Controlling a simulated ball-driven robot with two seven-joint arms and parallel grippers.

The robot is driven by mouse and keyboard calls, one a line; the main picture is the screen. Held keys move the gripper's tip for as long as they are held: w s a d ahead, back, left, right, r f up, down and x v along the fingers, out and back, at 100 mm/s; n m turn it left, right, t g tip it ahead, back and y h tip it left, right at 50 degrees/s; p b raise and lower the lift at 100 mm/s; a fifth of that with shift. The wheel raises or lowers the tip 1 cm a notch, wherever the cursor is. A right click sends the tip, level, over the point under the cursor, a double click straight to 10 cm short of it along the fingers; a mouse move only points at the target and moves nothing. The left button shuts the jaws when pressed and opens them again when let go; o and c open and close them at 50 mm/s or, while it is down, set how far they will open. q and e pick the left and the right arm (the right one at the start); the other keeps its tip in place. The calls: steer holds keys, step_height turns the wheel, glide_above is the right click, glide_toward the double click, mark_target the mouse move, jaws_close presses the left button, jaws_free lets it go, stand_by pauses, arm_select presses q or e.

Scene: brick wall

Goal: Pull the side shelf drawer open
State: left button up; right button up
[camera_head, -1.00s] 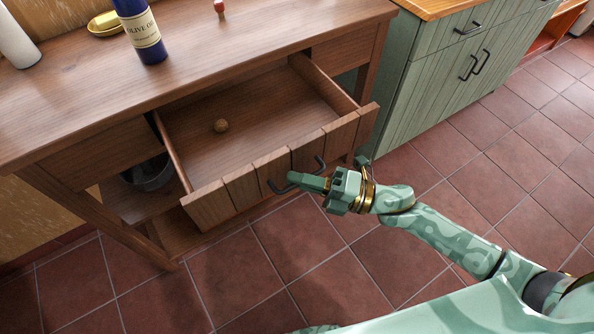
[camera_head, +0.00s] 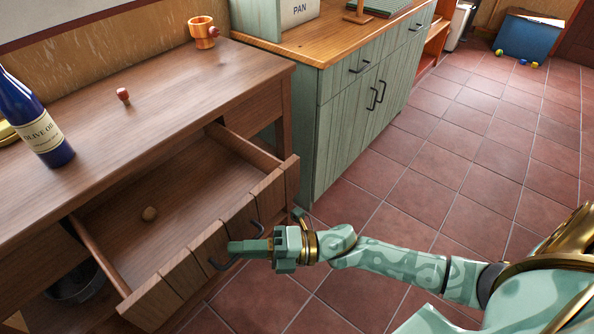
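The wooden side shelf drawer (camera_head: 182,274) stands pulled well out of the brown wooden table (camera_head: 150,110). The drawer front has a dark curved handle (camera_head: 217,265). My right gripper (camera_head: 240,247) is at this handle, its green fingers closed around the middle, and both handle ends show beside them. The fingers hide the middle of the handle. My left gripper is not in view.
A blue olive oil bottle (camera_head: 35,125), a small red-brown knob-like object (camera_head: 123,96) and an orange-brown cup (camera_head: 202,33) stand on the tabletop. A green cabinet (camera_head: 345,120) stands to the right. A dark bowl (camera_head: 75,284) sits below the drawer. Tiled floor (camera_head: 440,180) is clear at right.

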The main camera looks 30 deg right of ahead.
steer(key=v, duration=1.6)
steer(key=shift+d+p, duration=0.2)
steer(key=shift+p, duration=0.1)
steer(key=shift+f, duration=0.15)
